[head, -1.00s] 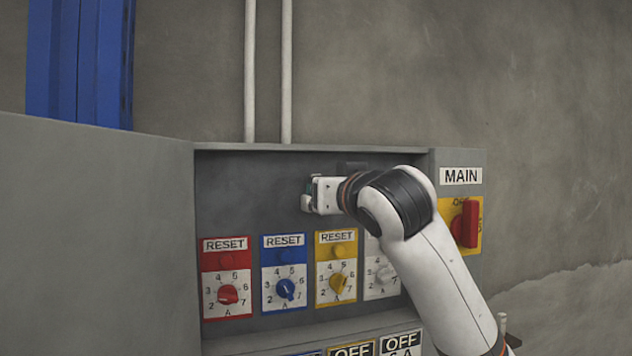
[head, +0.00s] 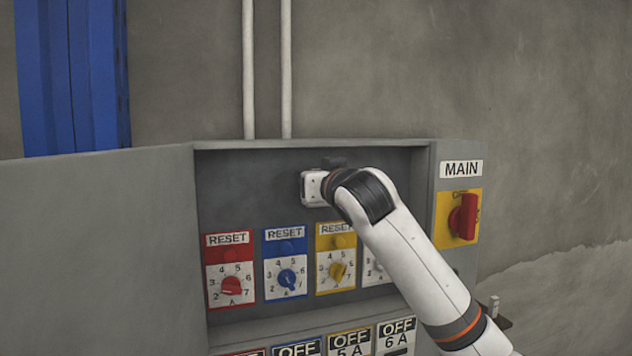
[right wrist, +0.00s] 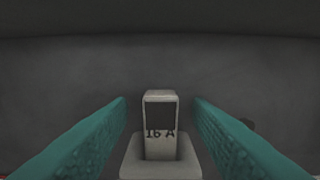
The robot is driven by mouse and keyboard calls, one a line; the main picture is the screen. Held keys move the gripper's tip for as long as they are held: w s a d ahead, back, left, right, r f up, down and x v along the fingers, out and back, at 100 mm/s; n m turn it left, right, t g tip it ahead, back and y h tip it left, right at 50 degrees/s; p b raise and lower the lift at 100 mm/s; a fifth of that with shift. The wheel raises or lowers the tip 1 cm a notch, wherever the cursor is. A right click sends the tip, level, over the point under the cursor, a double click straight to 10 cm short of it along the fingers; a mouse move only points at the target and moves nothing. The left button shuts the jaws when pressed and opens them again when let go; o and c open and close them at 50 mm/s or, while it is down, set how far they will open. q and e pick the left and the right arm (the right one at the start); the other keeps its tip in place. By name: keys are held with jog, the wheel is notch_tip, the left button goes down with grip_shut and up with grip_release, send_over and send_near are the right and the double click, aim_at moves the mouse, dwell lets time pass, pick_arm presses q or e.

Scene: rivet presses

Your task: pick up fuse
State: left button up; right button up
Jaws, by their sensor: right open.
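A light grey fuse (right wrist: 160,163) with a dark face marked "16 A" shows in the right wrist view, low in the middle against the dark back panel. My right gripper (right wrist: 160,112) is open, with one teal finger on each side of the fuse and a gap visible on both sides. In the head view the right gripper (head: 313,188) is at the upper part of the cabinet recess, pointing into it. There the fuse and the fingertips are hidden by the gripper and wrist. My left gripper is not in view.
The grey cabinet (head: 240,180) has a row of RESET dials below the gripper, with OFF plates under them. My right arm covers part of the rightmost dial. A red MAIN switch (head: 463,216) is on the right. The open door (head: 95,250) stands at the left.

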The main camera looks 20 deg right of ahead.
grip_shut()
jog(key=shift+r, duration=0.15)
